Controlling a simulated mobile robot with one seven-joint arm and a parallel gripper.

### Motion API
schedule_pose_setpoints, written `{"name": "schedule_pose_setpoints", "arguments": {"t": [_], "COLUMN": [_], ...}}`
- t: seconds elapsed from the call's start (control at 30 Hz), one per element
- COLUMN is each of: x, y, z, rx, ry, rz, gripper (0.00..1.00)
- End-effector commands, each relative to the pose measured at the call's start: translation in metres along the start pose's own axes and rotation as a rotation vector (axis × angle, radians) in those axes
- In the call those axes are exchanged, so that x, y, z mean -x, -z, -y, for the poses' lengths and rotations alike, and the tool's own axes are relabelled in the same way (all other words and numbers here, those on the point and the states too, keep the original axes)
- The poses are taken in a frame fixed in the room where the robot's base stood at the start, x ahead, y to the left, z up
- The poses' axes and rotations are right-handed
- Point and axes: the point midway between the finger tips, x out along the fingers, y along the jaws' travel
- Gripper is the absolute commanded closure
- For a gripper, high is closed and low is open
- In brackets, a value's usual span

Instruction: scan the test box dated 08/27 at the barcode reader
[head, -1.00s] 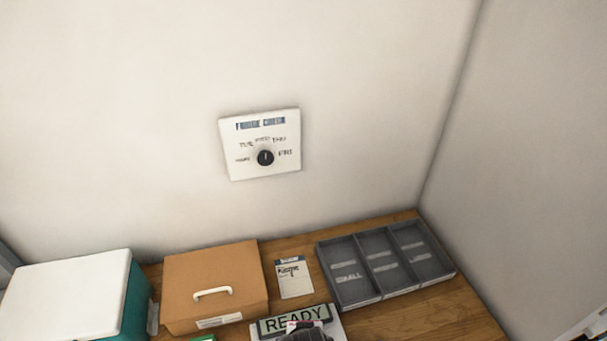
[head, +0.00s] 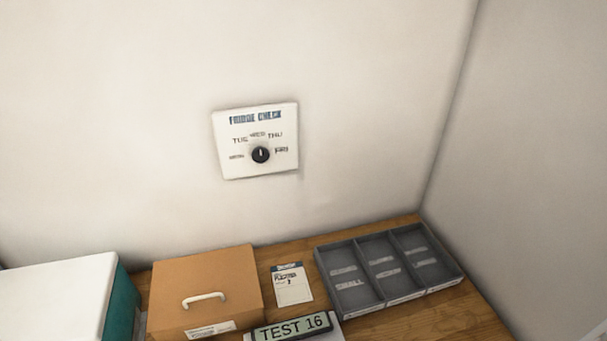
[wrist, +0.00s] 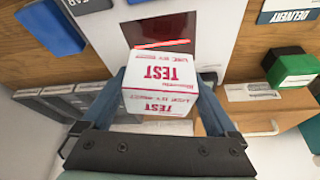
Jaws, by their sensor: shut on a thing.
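My gripper (wrist: 165,76) is shut on a white test box (wrist: 158,75) with red "TEST" print and a "use by" line too small to read. The box is in front of the barcode reader (wrist: 205,40), a white unit with a dark window crossed by a red line. I cannot tell whether they touch. In the head view the reader's display (head: 291,327) reads "TEST 16". My gripper and the test box are outside the head view.
A grey three-compartment tray (head: 353,297) stands at the back right. An orange-brown box with a white handle (head: 205,275) and a paper card (head: 291,284) are left of it. A teal-and-white box (head: 50,295) is far left. A wall dial (head: 260,155) hangs above. Green (wrist: 291,69) and blue (wrist: 50,26) blocks show in the wrist view.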

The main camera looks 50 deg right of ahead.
Motion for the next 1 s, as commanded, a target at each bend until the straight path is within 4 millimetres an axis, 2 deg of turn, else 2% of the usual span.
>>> {"name": "schedule_pose_setpoints", "arguments": {"t": [0.03,0.1,0.6,0.7,1.0], "x": [0.011,0.019,0.073,0.078,0.075], "y": [0.005,0.008,0.031,0.033,0.031], "z": [0.000,0.000,0.000,0.000,0.001], "rx": [0.000,0.000,0.000,0.000,0.002], "ry": [0.000,0.000,0.000,0.000,0.001], "rz": [-0.001,-0.001,-0.001,-0.001,-0.001], "gripper": [0.67,0.67,0.67,0.67,0.67]}}
